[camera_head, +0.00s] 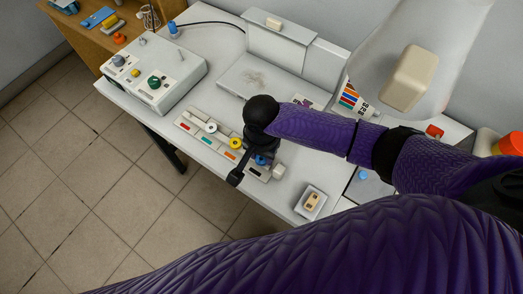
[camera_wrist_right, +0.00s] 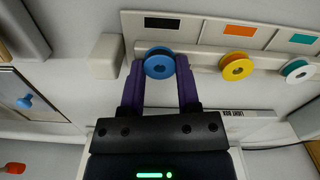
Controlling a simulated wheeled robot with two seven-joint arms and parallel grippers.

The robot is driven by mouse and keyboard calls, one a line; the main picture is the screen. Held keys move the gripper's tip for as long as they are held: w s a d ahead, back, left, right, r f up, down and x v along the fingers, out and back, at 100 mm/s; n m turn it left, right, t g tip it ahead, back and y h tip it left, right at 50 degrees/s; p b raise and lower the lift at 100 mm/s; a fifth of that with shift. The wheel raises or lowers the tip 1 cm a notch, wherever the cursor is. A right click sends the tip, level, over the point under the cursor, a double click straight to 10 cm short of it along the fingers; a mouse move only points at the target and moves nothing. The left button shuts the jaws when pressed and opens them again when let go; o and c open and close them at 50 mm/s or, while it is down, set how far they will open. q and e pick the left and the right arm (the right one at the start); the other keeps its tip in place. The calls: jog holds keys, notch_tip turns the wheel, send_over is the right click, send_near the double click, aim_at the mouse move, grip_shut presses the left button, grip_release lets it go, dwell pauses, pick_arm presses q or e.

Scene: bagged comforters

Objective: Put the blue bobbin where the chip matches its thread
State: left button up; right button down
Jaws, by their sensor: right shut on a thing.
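The blue bobbin (camera_wrist_right: 159,63) is between the two fingers of my right gripper (camera_wrist_right: 160,78), which is shut on it. In the head view the blue bobbin (camera_head: 260,160) is partly hidden by my right gripper (camera_head: 256,162). It is at the black-chip end of the chip rack (camera_head: 198,142). In the wrist view the black chip (camera_wrist_right: 162,23) is just above it. I cannot tell whether it is seated. The yellow bobbin (camera_wrist_right: 236,66) is by the orange chip (camera_wrist_right: 239,30); the white bobbin (camera_wrist_right: 297,71) is by the teal chip (camera_wrist_right: 303,39). A red chip (camera_head: 185,125) is at the far end. My left gripper is not in view.
A pale block (camera_wrist_right: 105,57) stands beside my gripper at the rack's end. A control box (camera_head: 155,75) is at the left, a light box (camera_head: 262,78) behind the rack, and a small tray (camera_head: 310,202) near the front edge. A lamp (camera_head: 410,75) hangs at upper right.

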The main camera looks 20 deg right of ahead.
jog(key=c, duration=0.6)
grip_release()
jog(key=shift+r, duration=0.1)
notch_tip(320, 180, up, 13)
jog(key=p, duration=0.6)
